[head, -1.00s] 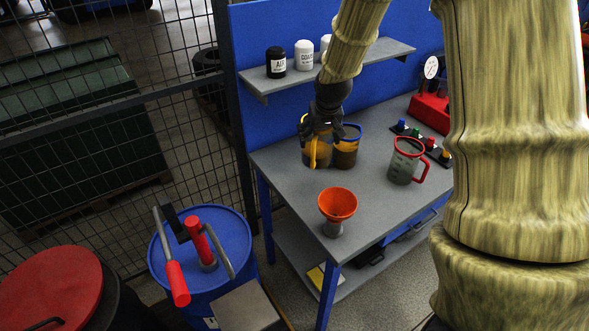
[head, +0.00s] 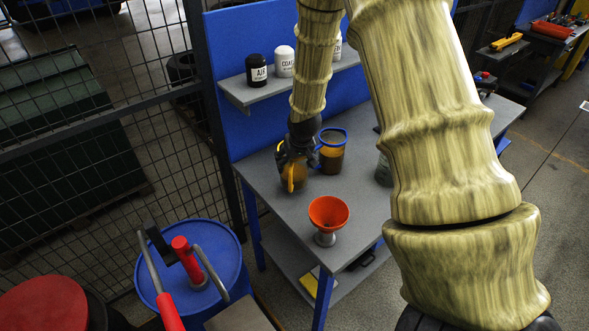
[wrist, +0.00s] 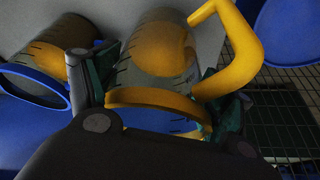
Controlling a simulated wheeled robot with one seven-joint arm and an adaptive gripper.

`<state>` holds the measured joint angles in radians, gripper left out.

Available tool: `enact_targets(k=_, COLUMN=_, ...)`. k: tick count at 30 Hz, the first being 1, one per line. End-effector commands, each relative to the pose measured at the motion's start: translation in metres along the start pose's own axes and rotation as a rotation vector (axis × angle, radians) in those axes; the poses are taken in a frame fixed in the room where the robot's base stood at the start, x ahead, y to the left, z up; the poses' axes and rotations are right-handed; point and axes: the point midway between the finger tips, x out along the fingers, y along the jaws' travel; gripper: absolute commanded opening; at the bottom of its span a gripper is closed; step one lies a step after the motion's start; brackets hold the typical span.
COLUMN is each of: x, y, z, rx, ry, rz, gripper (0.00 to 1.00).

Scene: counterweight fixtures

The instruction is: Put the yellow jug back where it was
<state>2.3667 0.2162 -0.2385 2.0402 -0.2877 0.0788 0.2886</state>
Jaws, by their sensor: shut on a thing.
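The yellow jug (head: 301,183) is a clear measuring jug with a yellow rim and handle and amber contents. My gripper (head: 294,160) is shut on it from above, at the left part of the grey bench. In the wrist view the jug (wrist: 155,62) sits between the fingers of my gripper (wrist: 158,100), with its handle out to the right. Whether its base touches the bench is unclear. A similar jug with a blue rim (head: 332,152) stands just right of it; it also shows at the left of the wrist view (wrist: 48,55).
An orange funnel (head: 328,213) stands on the bench (head: 350,192) in front of the jugs. A grey jug (head: 383,170) is partly hidden behind my arm. A shelf (head: 292,92) with labelled bottles hangs behind. A blue drum (head: 228,258) stands at lower left.

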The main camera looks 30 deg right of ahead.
Motion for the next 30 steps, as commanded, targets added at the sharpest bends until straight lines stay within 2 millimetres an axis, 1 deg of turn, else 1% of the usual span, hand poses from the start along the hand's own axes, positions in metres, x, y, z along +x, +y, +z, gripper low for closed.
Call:
enact_targets(k=5, x=0.005, y=0.000, z=0.002, rx=-0.001, ry=-0.001, rz=0.000, gripper=0.33)
enact_targets(k=12, x=0.025, y=0.000, z=0.009, rx=-0.002, ry=0.000, rz=0.000, gripper=0.33)
enact_targets(k=16, x=0.033, y=-0.001, z=0.013, rx=-0.001, ry=0.000, rz=0.000, gripper=0.33)
enact_targets(k=30, x=0.039, y=-0.001, z=0.015, rx=-0.001, ry=0.001, rz=-0.001, gripper=0.33)
